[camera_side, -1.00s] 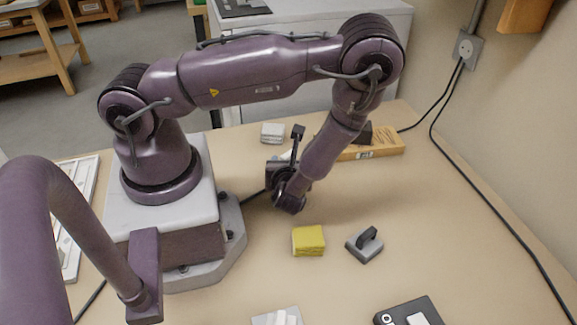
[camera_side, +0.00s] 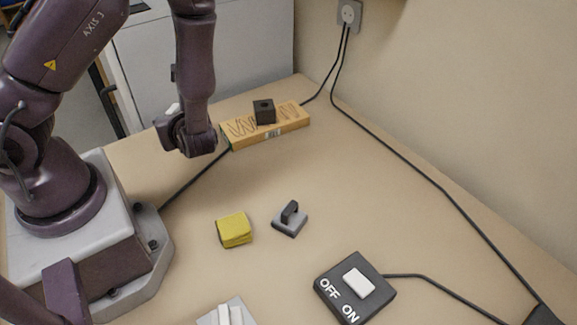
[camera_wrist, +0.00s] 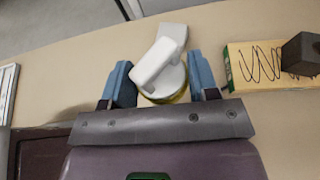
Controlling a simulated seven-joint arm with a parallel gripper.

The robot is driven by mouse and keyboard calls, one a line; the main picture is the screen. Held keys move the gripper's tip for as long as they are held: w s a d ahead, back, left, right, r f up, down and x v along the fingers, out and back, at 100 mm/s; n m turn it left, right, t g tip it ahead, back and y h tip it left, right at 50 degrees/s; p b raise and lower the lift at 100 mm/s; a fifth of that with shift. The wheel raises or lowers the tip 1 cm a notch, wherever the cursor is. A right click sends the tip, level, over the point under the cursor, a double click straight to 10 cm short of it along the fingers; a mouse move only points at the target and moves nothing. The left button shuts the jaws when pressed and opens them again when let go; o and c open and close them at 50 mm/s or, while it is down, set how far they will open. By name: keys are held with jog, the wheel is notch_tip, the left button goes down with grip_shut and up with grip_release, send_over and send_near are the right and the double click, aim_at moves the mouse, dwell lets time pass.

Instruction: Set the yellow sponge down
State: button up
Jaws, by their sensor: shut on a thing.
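The yellow sponge (camera_side: 234,231) lies on the table in the side view, apart from my gripper. My gripper (camera_wrist: 160,82) is over the back left of the table, near the wooden block. In the wrist view its blue fingers are shut on a white object (camera_wrist: 163,55), with a yellow-green edge showing low between them. What this object is I cannot tell. In the side view the fingers are mostly hidden behind my wrist, with a bit of white showing beside it.
A wooden block (camera_side: 240,132) with a black cube (camera_side: 264,111) on it lies at the back. A grey handled block (camera_side: 290,222) stands right of the sponge. A switch box (camera_side: 342,300) and a white piece (camera_side: 222,316) are in front. The right of the table is mostly clear.

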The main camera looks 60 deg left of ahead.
jog(key=s+d+n+g+h, duration=0.5)
jog(key=s+n+g+h, duration=0.5)
jog(key=n+g+h, duration=0.6)
jog(key=n+t+h, duration=1)
jog(key=n+t, duration=1.1)
jog(key=n, duration=0.4)
send_over(297, 171)
jog(key=f, duration=0.7)
jog(key=shift+s+f, duration=0.2)
jog(key=shift+s, duration=0.1)
jog(key=shift+w+f, duration=0.2)
jog(key=shift+f, duration=0.1)
jog(key=shift+w+f, duration=0.1)
jog(key=shift+f, duration=1.5)
